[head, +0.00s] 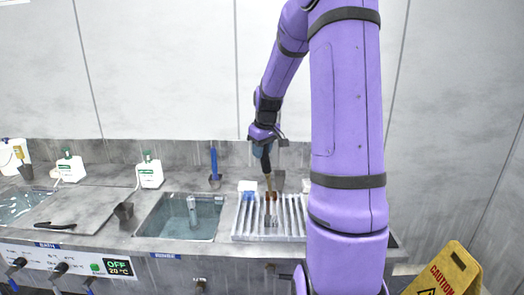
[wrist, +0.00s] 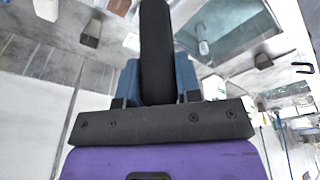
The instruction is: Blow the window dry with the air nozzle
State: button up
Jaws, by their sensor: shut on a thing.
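My gripper (head: 265,152) is over the ribbed metal rack, pointing down. It is shut on a dark-handled tool (wrist: 155,45) with a brown lower part that reaches down to the rack. In the wrist view the black handle stands between the blue fingers. A blue-handled tool (head: 214,163) stands upright in a holder at the back of the counter; I cannot tell whether it is the air nozzle. I cannot make out the window for sure; small brown and grey parts show at the lower end of the held tool.
The ribbed rack (head: 245,225) sits right of a water basin (head: 150,225) with a grey piece in it. Another basin (head: 15,207), two white bottles (head: 70,167) and a display (head: 118,267) reading OFF are at left. A yellow caution sign (head: 445,275) stands front right.

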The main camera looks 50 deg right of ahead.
jog(key=shift+r, duration=0.1)
jog(key=shift+w+v, duration=0.25)
jog(key=shift+v, duration=0.95)
jog(key=shift+w+v, duration=0.2)
jog(key=shift+v, duration=1)
jog(key=shift+d, duration=0.15)
